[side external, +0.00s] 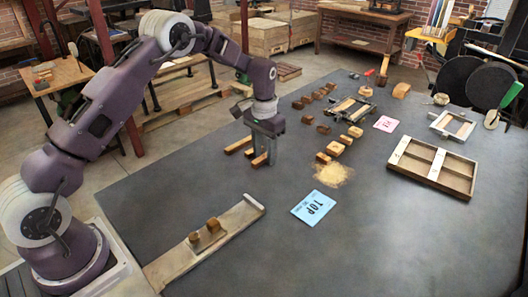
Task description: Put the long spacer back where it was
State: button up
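My gripper (263,158) points straight down at the dark table, left of the middle. Short wooden strips lie around its fingers. The longest-looking one, which may be the long spacer (238,145), lies just left of the fingers. A second wooden strip (259,160) shows at the fingertips, partly hidden by them. I cannot tell whether the fingers grip it or only stand around it. A small piece of wood shows between these two, mostly hidden.
A pale board (232,238) with two wooden knobs lies in front. A blue card (313,206) reading "TOP", a pink card (386,124), a crumb pile (333,174), several wooden blocks (333,149) and a divided wooden frame (402,151) lie rightward. The front right table is clear.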

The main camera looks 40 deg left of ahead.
aim_at(264, 156)
jog(key=s+d+r+t, duration=0.1)
jog(key=s+r, duration=0.2)
jog(key=r, duration=0.7)
jog(key=s+d+r, duration=0.1)
jog(key=s+r, duration=0.1)
jog(key=r, duration=0.8)
jog(key=s+d+r+t, duration=0.2)
jog(key=s+r, duration=0.5)
jog(key=s, duration=0.4)
jog(key=s+d+f+t, duration=0.1)
jog(key=s+f, duration=0.1)
jog(key=s, duration=0.8)
jog(key=s+d+f+t, duration=0.1)
jog(key=s+f, duration=0.1)
jog(key=s, duration=0.7)
jog(key=shift+s+f+t, duration=0.25)
jog(key=shift+s+t, duration=0.05)
jog(key=shift+s, duration=0.1)
jog(key=shift+d, duration=0.1)
